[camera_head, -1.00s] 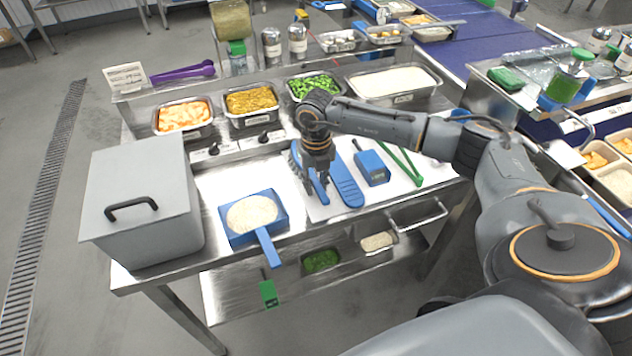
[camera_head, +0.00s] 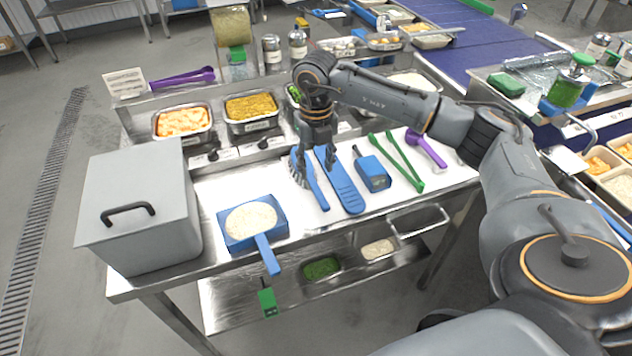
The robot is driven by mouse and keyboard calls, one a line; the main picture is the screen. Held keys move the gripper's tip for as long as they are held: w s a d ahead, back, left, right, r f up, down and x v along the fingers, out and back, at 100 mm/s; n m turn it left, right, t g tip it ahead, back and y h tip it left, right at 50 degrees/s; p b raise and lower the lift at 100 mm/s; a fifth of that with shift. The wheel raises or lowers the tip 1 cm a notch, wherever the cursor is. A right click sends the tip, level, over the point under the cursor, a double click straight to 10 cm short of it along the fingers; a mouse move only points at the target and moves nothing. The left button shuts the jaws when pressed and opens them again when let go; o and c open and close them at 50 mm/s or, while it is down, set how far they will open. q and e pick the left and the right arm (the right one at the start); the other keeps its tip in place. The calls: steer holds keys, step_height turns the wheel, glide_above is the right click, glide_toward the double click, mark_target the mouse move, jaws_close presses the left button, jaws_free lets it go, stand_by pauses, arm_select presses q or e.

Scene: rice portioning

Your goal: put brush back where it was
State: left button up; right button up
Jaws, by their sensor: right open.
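The blue brush (camera_head: 311,184) lies on the steel table, bristles toward the left, on a white mat. A blue flat paddle-like tool (camera_head: 341,184) lies just to its right. My right gripper (camera_head: 318,158) is open and empty above the far ends of the brush and the paddle, fingers pointing down. It hides part of the brush's far end. I cannot tell whether a fingertip touches it. My left gripper is not in view.
A blue boxy device (camera_head: 373,173), green tongs (camera_head: 402,160) and a purple utensil (camera_head: 425,149) lie to the right. A blue scoop of rice (camera_head: 252,219) and a grey lidded box (camera_head: 140,205) stand left. Food pans (camera_head: 183,122) line the back.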

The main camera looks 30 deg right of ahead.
step_height(320, 180, up, 4)
steer(key=shift+f, duration=0.25)
stand_by(1.3)
